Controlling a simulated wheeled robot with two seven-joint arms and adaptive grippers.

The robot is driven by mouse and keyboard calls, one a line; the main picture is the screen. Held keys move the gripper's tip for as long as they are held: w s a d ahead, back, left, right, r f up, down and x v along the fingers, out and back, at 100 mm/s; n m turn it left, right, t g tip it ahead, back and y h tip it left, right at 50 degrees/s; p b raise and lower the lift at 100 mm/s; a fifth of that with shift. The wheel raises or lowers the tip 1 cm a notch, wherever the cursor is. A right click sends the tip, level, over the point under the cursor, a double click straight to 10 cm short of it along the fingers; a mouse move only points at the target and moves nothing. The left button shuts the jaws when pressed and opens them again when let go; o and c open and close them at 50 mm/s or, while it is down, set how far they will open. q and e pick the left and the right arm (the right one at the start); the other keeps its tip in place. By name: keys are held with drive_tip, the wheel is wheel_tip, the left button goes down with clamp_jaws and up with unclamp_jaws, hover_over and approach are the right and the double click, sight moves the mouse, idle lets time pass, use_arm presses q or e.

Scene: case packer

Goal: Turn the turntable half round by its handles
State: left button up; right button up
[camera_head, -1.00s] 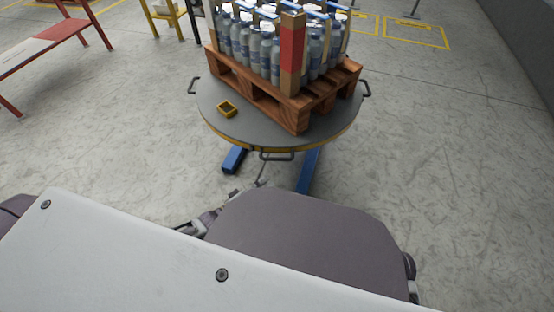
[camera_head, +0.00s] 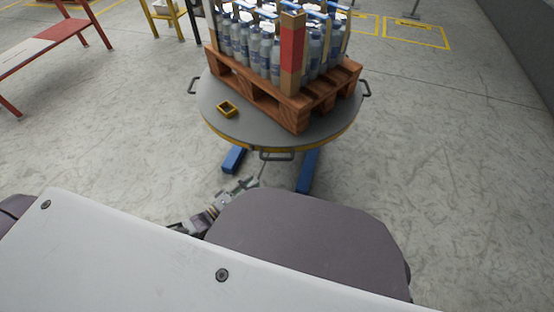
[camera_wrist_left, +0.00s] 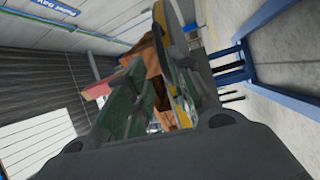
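The round grey turntable (camera_head: 235,125) with a yellow rim stands ahead in the head view. Its near handle (camera_head: 277,156) is at the front edge, a left handle (camera_head: 193,86) and a right handle (camera_head: 366,88) at the sides. My left gripper (camera_head: 252,183) is below and slightly left of the near handle, apart from it, partly hidden by my own arm. In the left wrist view the fingers of my left gripper (camera_wrist_left: 158,75) look spread, with the turntable's yellow rim (camera_wrist_left: 180,95) seen beyond and between them. My right gripper is not in view.
A wooden pallet (camera_head: 260,93) loaded with bottles (camera_head: 255,48) and a red-and-brown corner post (camera_head: 291,55) sits on the turntable. Blue legs (camera_head: 308,170) stick out below. A red-framed table (camera_head: 50,42) stands far left. Floor around is clear.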

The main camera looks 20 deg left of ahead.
sight(277, 158)
use_arm(q)
drive_tip(key=shift+b+x, duration=2.05)
drive_tip(key=shift+x, duration=4.65)
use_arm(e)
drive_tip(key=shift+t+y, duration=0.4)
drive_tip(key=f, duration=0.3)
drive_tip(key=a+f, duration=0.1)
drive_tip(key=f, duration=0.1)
use_arm(q)
drive_tip(key=shift+c, duration=0.4)
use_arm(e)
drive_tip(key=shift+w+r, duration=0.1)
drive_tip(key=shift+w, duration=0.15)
use_arm(q)
clamp_jaws()
